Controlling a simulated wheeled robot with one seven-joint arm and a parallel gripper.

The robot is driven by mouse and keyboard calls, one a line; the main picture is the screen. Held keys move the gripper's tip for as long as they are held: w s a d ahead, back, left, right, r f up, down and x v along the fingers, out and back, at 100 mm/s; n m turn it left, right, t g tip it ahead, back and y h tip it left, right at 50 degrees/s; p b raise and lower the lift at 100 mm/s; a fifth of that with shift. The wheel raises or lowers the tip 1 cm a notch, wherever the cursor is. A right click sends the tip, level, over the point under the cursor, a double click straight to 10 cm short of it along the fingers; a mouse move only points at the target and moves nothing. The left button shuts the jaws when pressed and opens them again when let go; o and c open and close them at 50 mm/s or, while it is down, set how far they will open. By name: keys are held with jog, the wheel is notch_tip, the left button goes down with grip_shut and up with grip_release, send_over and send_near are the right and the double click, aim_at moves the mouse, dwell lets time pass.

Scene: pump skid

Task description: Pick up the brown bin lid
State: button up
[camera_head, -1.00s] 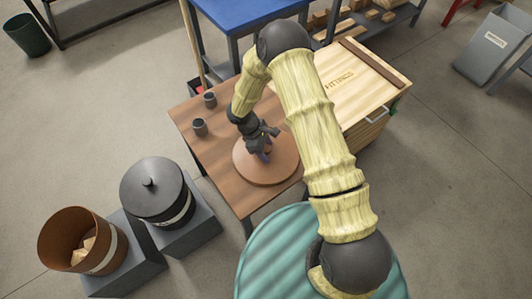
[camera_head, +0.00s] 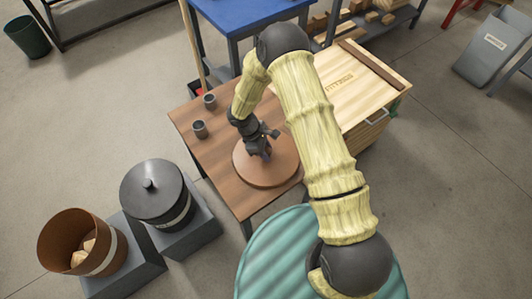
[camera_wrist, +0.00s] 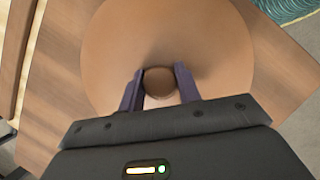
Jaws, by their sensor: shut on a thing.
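The brown bin lid (camera_head: 262,172) is a round disc lying on the wooden table (camera_head: 217,163), close to its front right edge. In the wrist view the lid (camera_wrist: 221,50) fills the middle, with a round brown knob (camera_wrist: 158,82) at its centre. My gripper (camera_head: 266,150) points down over the lid. In the wrist view my gripper (camera_wrist: 158,90) has one finger on each side of the knob and is shut on it. The lid looks flat on the table; I cannot see any gap beneath it.
Two small grey cups (camera_head: 200,128) stand at the table's left. An open brown bin (camera_head: 68,240) holding blocks and a black lidded bin (camera_head: 154,193) stand on grey plinths at lower left. A wooden crate (camera_head: 352,84) adjoins at right. A teal round surface (camera_head: 277,248) is in front.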

aim_at(267, 150)
notch_tip(267, 150, up, 10)
dwell(0.5)
jog(key=shift+d, duration=0.1)
dwell(0.4)
